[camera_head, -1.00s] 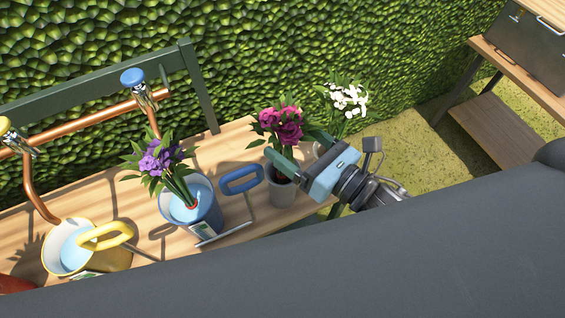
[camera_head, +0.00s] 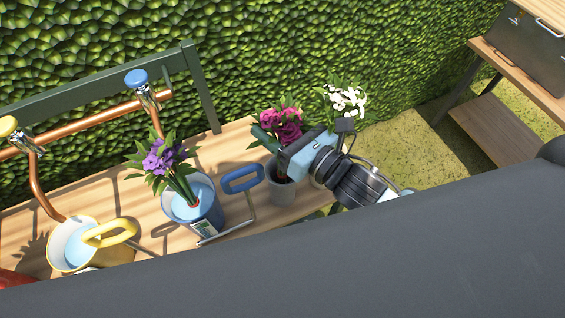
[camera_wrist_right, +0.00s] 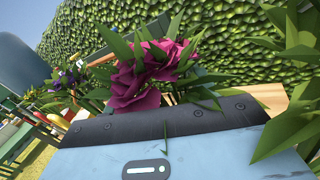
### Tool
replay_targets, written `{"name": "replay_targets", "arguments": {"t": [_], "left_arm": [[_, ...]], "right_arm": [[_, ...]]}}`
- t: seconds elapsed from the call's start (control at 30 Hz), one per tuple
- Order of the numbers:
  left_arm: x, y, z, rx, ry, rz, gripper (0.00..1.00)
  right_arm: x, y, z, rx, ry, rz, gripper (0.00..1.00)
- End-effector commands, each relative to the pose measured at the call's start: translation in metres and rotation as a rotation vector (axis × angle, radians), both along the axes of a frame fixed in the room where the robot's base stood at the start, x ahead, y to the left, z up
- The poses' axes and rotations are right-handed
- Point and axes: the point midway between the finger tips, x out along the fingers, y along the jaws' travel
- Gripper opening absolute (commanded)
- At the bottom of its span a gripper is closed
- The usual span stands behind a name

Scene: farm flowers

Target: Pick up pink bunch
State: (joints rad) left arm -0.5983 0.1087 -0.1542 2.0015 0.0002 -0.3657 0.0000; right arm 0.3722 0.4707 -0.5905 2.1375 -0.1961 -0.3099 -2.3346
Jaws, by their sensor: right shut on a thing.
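The pink bunch (camera_head: 281,126) has deep pink flowers and green leaves, and rises from a small grey pot (camera_head: 282,190) on the wooden bench. My right gripper (camera_head: 266,142) is at the bunch's stems, just below the flowers, and is shut on it. The pink flowers (camera_wrist_right: 145,76) fill the middle of the right wrist view, just beyond the gripper's edge. The gripper body hides part of the stems, and the fingertips are partly lost among leaves. My left gripper is not in view.
A blue watering can (camera_head: 206,212) with purple flowers (camera_head: 162,159) stands left of the pot. A yellow watering can (camera_head: 68,259) is further left, under copper pipes with taps. White flowers (camera_head: 346,99) stand just behind the gripper. A hedge closes off the back.

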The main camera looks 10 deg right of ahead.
Motion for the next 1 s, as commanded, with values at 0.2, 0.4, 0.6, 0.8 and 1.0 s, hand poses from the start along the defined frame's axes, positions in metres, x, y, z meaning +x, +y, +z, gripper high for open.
{"name": "replay_targets", "arguments": {"t": [0.2, 0.4, 0.6, 0.8, 1.0], "left_arm": [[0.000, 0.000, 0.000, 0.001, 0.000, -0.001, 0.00], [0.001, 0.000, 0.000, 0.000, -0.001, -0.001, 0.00], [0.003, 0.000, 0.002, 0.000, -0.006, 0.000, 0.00], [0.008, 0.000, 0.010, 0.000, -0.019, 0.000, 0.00], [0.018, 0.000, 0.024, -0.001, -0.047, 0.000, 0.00]], "right_arm": [[0.000, 0.000, 0.000, 0.000, 0.000, 0.000, 0.16], [0.000, 0.000, 0.001, 0.000, -0.002, 0.000, 0.13], [0.000, 0.000, 0.007, 0.001, -0.005, 0.000, 0.13], [0.000, 0.000, 0.031, -0.001, -0.010, 0.002, 0.13], [0.000, 0.000, 0.076, -0.001, -0.016, 0.002, 0.13]]}}
